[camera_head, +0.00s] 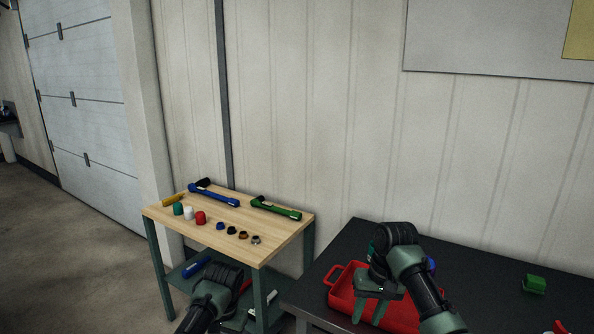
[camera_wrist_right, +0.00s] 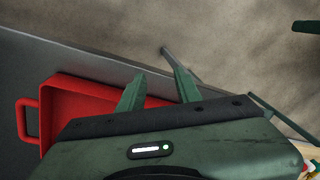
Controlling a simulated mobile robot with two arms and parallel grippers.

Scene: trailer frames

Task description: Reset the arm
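My right arm reaches in from the lower right in the head view. Its green gripper (camera_head: 369,312) points down over the red tray (camera_head: 333,292), with its two fingers apart and nothing between them. The right wrist view also shows these fingers (camera_wrist_right: 158,90) spread and empty beside the red tray (camera_wrist_right: 62,88). Whether they are above or inside the tray's rim is hard to tell. My left arm shows at the bottom, in front of the wooden table (camera_head: 222,215); its fingers are not visible.
The wooden table holds a blue tool (camera_head: 215,194), a green tool (camera_head: 276,209), several coloured cylinders and small rings. A lower shelf holds a blue item (camera_head: 196,267). The dark table (camera_head: 480,280) bears the tray and a green block (camera_head: 535,284). The wall stands close behind both tables.

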